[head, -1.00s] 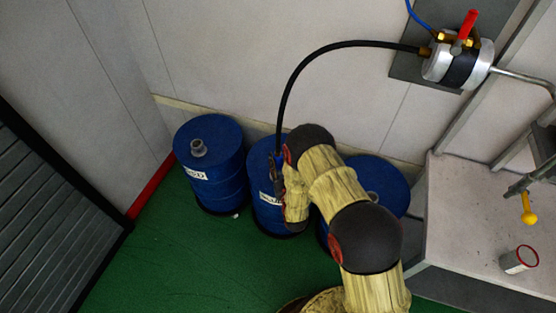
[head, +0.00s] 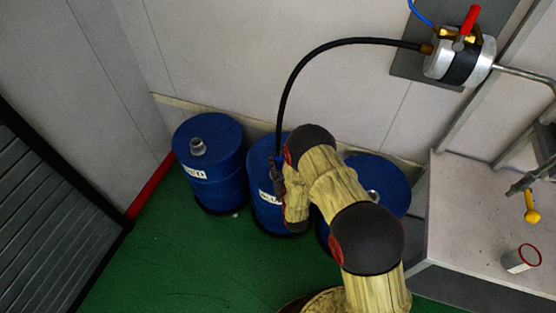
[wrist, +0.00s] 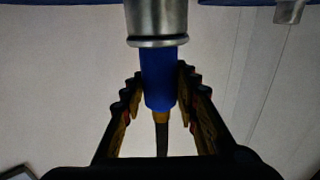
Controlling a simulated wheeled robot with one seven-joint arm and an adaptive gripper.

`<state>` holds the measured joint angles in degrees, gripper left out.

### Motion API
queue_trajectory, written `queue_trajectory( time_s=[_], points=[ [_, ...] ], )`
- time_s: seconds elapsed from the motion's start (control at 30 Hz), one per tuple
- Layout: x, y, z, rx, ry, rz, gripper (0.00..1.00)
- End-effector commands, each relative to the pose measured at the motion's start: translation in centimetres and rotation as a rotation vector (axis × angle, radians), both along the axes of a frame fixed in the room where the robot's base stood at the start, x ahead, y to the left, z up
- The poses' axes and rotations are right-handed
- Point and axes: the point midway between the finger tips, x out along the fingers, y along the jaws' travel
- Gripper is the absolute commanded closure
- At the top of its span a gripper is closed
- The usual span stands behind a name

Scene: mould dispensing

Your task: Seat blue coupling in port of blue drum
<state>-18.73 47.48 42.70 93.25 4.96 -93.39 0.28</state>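My gripper (wrist: 160,85) is shut on the blue coupling (wrist: 160,78), with a finger against each side of it. The black hose (wrist: 161,138) leaves the coupling's brass end. In the wrist view the coupling's far end meets the rim of a silver port (wrist: 157,20) in line with it and is hidden there; I cannot tell how deep it sits. In the head view my gripper (head: 279,174) is over the middle blue drum (head: 258,160), hiding its port and the coupling.
A blue drum with an open port (head: 207,165) stands to the left, and another blue drum (head: 385,180) stands to the right, partly behind my arm. The hose arcs up to a wall-mounted valve unit (head: 460,58). A bench (head: 470,230) with a cup (head: 521,259) is at right.

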Motion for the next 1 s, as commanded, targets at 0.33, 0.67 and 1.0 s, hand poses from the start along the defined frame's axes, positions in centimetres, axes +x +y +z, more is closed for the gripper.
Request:
queue_trajectory(
  time_s=[0.33,0.67,1.0],
  points=[
    [0.0,0.0,0.0,0.000,-0.001,0.000,0.50],
    [-0.1,0.0,-0.1,0.000,0.001,0.000,0.49],
    [-4.7,-1.1,-0.1,-0.002,0.004,0.000,0.49]
  ],
)
